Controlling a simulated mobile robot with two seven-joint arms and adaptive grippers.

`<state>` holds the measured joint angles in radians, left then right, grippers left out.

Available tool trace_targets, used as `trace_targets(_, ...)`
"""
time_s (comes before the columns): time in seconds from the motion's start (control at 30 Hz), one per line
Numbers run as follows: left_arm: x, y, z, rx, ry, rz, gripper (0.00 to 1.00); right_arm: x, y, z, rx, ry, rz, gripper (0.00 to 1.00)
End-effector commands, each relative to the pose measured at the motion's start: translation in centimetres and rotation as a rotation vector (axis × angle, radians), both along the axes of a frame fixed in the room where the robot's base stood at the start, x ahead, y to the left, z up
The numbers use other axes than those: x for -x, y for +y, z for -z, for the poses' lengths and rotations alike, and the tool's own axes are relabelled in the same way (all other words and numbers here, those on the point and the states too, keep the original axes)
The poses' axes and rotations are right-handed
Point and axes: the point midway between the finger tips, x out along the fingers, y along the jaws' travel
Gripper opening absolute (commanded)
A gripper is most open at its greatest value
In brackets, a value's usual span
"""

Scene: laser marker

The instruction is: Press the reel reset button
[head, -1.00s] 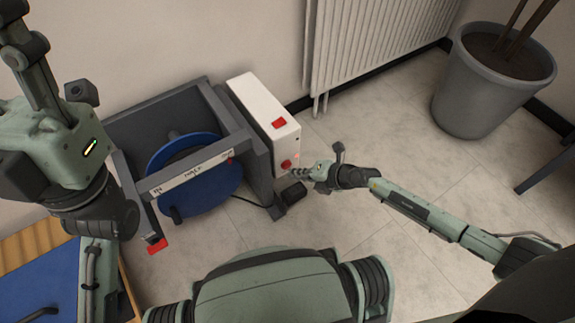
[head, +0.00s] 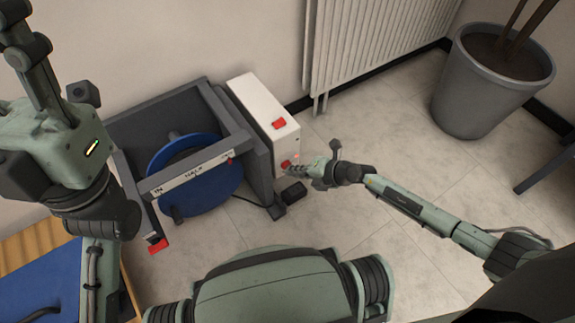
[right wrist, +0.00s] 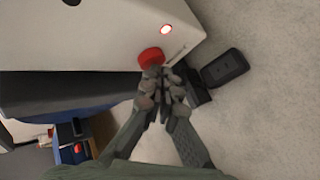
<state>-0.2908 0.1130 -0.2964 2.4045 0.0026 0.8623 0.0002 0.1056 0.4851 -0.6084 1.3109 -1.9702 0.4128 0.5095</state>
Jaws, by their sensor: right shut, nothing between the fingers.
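The white control box (head: 262,103) stands on the right side of the reel machine. A red round button (head: 285,164) sits low on its front face, and it also shows in the right wrist view (right wrist: 151,58). A lit red lamp (right wrist: 166,29) is close beside it.
The grey reel frame (head: 205,165) holds a blue reel (head: 215,182). A small black box (head: 293,192) lies on the floor below my right gripper. A radiator (head: 375,40) and a plant pot (head: 490,85) stand behind to the right. The floor between is clear.

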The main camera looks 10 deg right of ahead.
Motion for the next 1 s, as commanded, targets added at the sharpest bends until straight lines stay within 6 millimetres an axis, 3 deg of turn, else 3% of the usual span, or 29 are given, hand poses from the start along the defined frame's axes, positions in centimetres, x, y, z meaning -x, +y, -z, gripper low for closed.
trace_targets(0.73,0.13,-0.05,-0.34,-0.005,-0.01,0.002,0.41,-0.61,0.17,-0.03,0.001,-0.001,0.0,0.0)
trace_targets(1.0,0.15,-0.08,-0.97,-0.008,-0.01,0.003,0.41,0.19,-0.14,-0.19,0.001,-0.001,0.001,0.0)
